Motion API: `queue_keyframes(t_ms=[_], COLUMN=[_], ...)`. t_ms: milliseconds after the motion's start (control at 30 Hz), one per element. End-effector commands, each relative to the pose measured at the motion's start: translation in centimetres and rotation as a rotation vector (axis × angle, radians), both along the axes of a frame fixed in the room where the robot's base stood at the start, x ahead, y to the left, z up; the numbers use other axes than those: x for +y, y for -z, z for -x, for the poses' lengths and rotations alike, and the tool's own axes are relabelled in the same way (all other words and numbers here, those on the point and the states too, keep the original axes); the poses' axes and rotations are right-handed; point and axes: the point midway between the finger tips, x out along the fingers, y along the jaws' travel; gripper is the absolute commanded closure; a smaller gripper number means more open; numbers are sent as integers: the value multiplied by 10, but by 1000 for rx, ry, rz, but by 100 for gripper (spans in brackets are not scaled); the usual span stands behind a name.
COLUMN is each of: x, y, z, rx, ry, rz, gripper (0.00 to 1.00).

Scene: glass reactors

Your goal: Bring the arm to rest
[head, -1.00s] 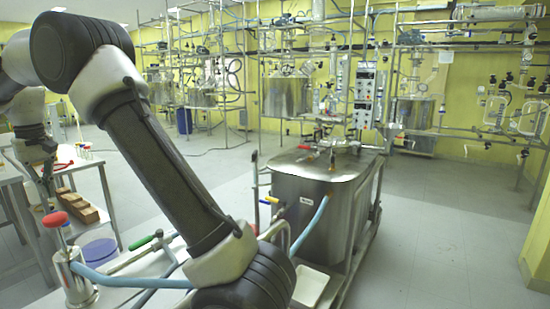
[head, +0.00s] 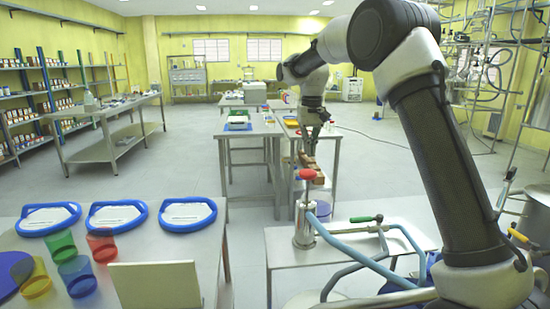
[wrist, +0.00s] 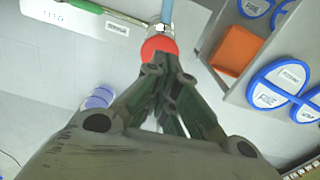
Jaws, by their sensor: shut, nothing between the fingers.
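My arm runs from the lower right of the head view up and over to the centre, where my gripper (head: 314,130) hangs pointing down. In the wrist view my gripper (wrist: 165,66) has its green-grey fingers together and empty. A red knob (head: 307,174) tops a steel cylinder (head: 303,228) with a blue hose. In the wrist view the red knob (wrist: 158,47) shows just past the fingertips, partly hidden. I cannot tell how far apart they are.
A near table (head: 212,243) at left carries blue-rimmed plates (head: 187,213) and coloured cups (head: 76,276). The cylinder stands on a small bench (head: 285,250). Steel tables with trays and wooden blocks stand behind. A steel vessel (head: 537,215) is at the right edge. Open floor (head: 180,170) lies left of centre.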

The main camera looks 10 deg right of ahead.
Motion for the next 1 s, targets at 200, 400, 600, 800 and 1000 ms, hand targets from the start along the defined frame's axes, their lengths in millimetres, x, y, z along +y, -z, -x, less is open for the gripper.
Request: queue_keyframes(t_ms=[200, 400, 600, 800, 1000], x=[-27, -65, -102, -128, -142], y=[18, -1, -11, -6, -7], z=[76, 167, 268, 359, 411], rx=[32, -12, -85, -177, -283], ry=[-58, -70, -56, -15, 33], rz=[6, -1, -9, -13, -14], gripper=[100, 100, 100, 100, 100])
